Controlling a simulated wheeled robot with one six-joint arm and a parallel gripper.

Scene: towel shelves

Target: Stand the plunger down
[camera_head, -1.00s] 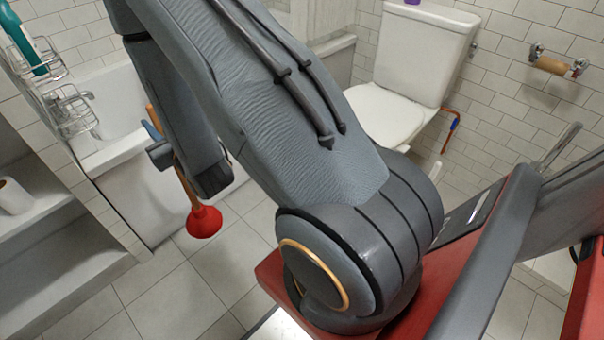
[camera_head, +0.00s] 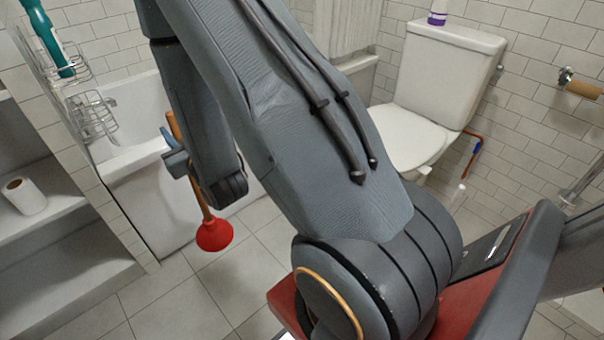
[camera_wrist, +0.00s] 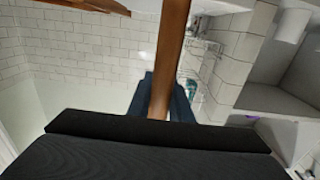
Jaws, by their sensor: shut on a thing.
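The plunger has a red rubber cup (camera_head: 215,235) and a wooden handle (camera_head: 201,193). In the head view it hangs nearly upright, cup down, in front of the bathtub. My gripper (camera_head: 176,158) is shut on the handle, partly hidden behind my arm. In the wrist view the wooden handle (camera_wrist: 172,50) runs up from between the dark fingers of my gripper (camera_wrist: 162,100). The cup looks to be above or close to the tiled floor (camera_head: 190,300); I cannot tell whether it touches. The cup is out of sight in the wrist view.
White shelves (camera_head: 60,250) with a paper roll (camera_head: 25,196) stand at the left. A toilet (camera_head: 412,130) stands at the back right. Floor tiles near the cup are bare.

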